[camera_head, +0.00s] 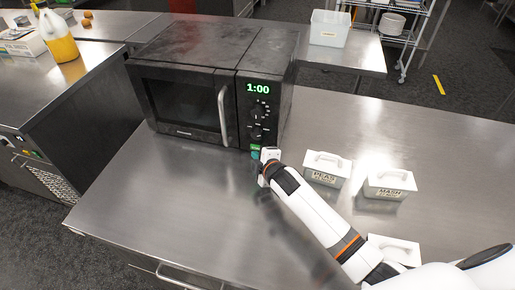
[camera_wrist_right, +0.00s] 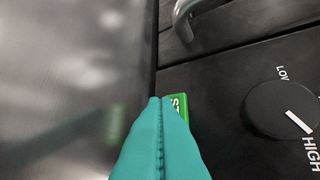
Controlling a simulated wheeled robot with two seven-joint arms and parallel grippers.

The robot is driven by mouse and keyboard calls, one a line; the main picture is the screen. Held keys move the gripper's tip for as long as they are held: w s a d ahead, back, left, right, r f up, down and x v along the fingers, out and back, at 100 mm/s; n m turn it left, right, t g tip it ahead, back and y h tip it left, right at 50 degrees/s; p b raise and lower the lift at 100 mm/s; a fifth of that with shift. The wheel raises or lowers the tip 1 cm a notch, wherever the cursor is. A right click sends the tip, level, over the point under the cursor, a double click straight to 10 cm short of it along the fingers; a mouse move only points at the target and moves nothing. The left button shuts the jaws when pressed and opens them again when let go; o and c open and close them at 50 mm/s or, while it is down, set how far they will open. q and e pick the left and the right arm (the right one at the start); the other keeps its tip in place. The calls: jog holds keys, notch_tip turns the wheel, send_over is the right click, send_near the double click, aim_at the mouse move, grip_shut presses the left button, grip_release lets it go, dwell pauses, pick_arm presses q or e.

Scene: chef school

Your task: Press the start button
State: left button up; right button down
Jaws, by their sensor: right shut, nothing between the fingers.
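A black microwave (camera_head: 189,83) stands on the steel table, its door shut and its display reading 1:00. The green start button (camera_head: 255,147) is at the bottom of its control panel, below the knobs. In the right wrist view the green button (camera_wrist_right: 179,104) shows partly, the rest hidden behind my fingers. My right gripper (camera_head: 262,154) is shut and empty, with its teal fingers (camera_wrist_right: 160,125) side by side. Its tips are at the lower edge of the panel, right by the button; I cannot tell whether they touch it. My left gripper is not in view.
White lidded containers labelled PEAS (camera_head: 327,169) and MASH (camera_head: 389,184) stand right of my arm, with another white lid (camera_head: 394,249) nearer. The steel table (camera_head: 150,195) is clear in front of the microwave. The door handle (camera_head: 223,116) sticks out left of the panel.

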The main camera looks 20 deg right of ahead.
jog(key=shift+w, duration=0.1)
jog(key=shift+w+d, duration=0.25)
dwell(0.3)
